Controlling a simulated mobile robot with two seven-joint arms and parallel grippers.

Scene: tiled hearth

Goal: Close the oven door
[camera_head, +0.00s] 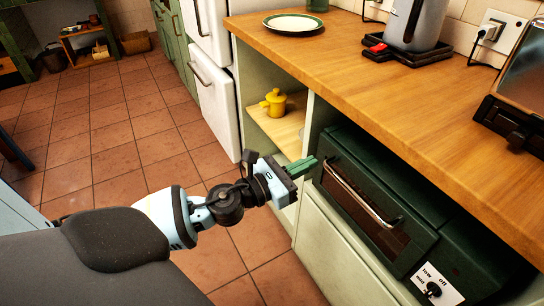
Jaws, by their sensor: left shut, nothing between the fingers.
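The dark green oven (405,184) sits in an open bay under the wooden counter. Its door (352,208), with a metal bar handle (362,196) and a dark window, stands upright at the oven's front. I see no wide opening behind it, but I cannot tell whether a narrow gap is there. My left gripper (304,167) is shut and empty. Its green fingers point right, at the door's upper left edge. I cannot tell whether they touch it. My right gripper is out of view.
A white panel with a dark knob (434,289) is at the oven's lower right. A yellow pot (274,103) stands on the shelf left of the oven. A plate (293,23), a kettle (416,24) and a toaster (516,95) are on the counter. The tiled floor (105,125) at left is mostly clear.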

